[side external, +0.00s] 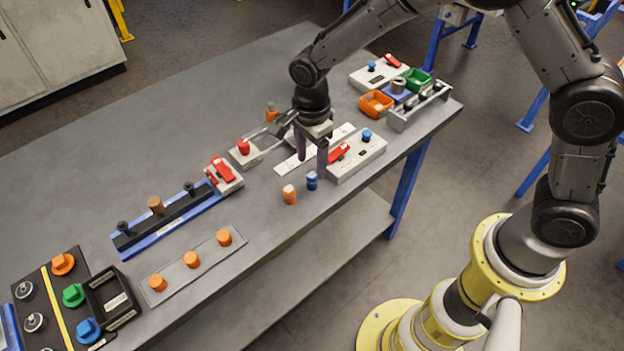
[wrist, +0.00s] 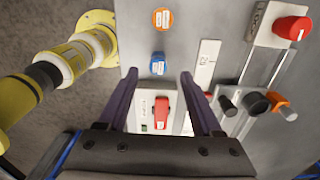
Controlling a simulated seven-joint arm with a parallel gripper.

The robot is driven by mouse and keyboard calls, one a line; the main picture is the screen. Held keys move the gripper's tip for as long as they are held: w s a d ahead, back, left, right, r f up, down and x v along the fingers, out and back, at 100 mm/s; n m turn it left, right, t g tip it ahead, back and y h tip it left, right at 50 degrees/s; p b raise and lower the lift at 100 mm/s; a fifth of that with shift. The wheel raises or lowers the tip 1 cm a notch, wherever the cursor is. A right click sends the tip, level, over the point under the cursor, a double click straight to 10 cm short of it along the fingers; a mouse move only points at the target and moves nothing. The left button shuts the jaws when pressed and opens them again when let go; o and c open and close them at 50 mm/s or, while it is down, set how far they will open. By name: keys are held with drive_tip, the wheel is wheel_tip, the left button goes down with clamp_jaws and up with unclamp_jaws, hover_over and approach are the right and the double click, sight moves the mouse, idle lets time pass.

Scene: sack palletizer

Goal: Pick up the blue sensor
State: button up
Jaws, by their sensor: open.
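The blue sensor (side external: 312,180) is a small blue cylinder with a white label, standing near the table's front edge. In the wrist view, the blue sensor (wrist: 158,64) lies ahead of the fingertips, between their lines and slightly left of centre. My gripper (side external: 311,160) is open and empty, with its fingers pointing down above the table, just behind the sensor. In the wrist view, my gripper (wrist: 159,76) has its two dark purple fingers spread apart. An orange sensor (side external: 290,194) of similar shape stands to the left of the blue one; it also shows in the wrist view (wrist: 161,19).
A white box with a red switch and blue button (side external: 366,160) is close on the right. A red-knobbed block (side external: 244,151) and red-switch box (side external: 226,180) stand left.

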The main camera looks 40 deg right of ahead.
sight(312, 175)
wheel_tip(312, 175, down, 5)
drive_tip(key=shift+s, duration=0.15)
drive_tip(key=shift+c, duration=0.2)
clamp_jaws()
